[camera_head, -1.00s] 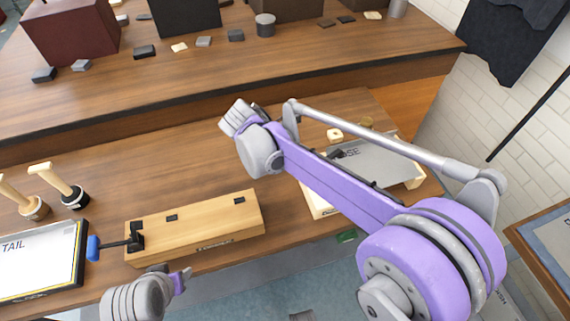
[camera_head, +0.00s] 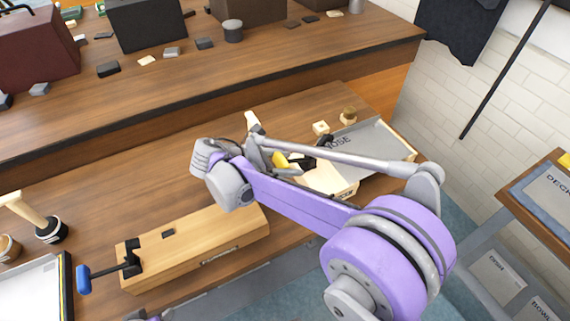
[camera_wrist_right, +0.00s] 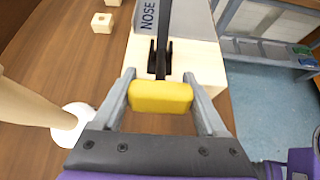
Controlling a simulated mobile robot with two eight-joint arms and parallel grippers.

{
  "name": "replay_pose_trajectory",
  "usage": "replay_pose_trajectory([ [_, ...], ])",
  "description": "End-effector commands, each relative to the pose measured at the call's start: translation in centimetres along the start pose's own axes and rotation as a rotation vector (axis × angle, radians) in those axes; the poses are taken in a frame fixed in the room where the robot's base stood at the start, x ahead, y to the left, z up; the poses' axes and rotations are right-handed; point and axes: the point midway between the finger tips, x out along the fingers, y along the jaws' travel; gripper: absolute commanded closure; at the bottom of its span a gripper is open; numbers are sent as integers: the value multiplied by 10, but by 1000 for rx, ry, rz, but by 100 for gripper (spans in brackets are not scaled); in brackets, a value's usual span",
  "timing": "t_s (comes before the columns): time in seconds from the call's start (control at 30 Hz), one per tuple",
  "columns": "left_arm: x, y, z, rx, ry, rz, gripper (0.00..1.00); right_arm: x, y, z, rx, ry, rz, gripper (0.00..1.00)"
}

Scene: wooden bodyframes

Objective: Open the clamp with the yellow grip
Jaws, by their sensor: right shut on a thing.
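The yellow grip (camera_wrist_right: 160,96) sits between the two grey fingers of my right gripper (camera_wrist_right: 159,77), which is shut on it. A black lever runs from the grip to a black clamp bracket (camera_wrist_right: 161,58) on a pale wood block (camera_wrist_right: 196,62). In the head view the yellow grip (camera_head: 281,160) is partly hidden by my right gripper (camera_head: 272,158) and arm. The pale block (camera_head: 328,180) shows beyond the arm. Only a sliver of my left side shows at the bottom edge; its fingers are hidden.
A second clamp with a blue grip (camera_head: 84,281) is on a long wooden block (camera_head: 195,244). A tray marked NOSE (camera_head: 362,142) lies beside the pale block. A wooden-handled tool (camera_head: 40,217) stands at the left; a pale handle (camera_wrist_right: 30,98) is close left of my right gripper.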

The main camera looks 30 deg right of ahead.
Motion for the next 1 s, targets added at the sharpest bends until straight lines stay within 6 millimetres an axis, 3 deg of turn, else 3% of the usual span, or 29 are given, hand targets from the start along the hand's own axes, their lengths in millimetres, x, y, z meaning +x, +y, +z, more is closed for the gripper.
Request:
replay_pose_trajectory([
  [0.67,9,0,5,0,-3,0,50,3,0,-6,-2,-56,1,100],
  [0.7,9,0,5,0,-3,0,50,3,0,-6,-2,-56,1,22],
  [0.83,9,0,5,0,-3,0,50,3,0,-5,-2,-57,1,0],
  [1.0,9,0,5,0,-3,0,50,3,0,-5,-1,-59,1,0],
])
